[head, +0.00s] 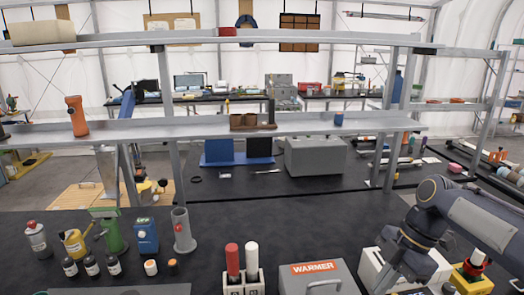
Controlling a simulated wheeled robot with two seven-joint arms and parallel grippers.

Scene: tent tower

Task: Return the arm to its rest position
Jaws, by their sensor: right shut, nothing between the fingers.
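My right arm (470,215) comes in from the right edge, bends at a dark joint and points down over the right end of the dark bench (300,220). My right gripper (386,280) is low in the picture, in front of a white box (370,268). It is shut and empty, and its fingertips are hard to make out. My left arm and left gripper are not in view.
A grey WARMER box (318,278) and a white holder with red and white cylinders (243,283) stand left of the gripper. A yellow item (472,280) stands right. Bottles and tools crowd the left. Metal shelves (300,128) span above; the bench's middle is clear.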

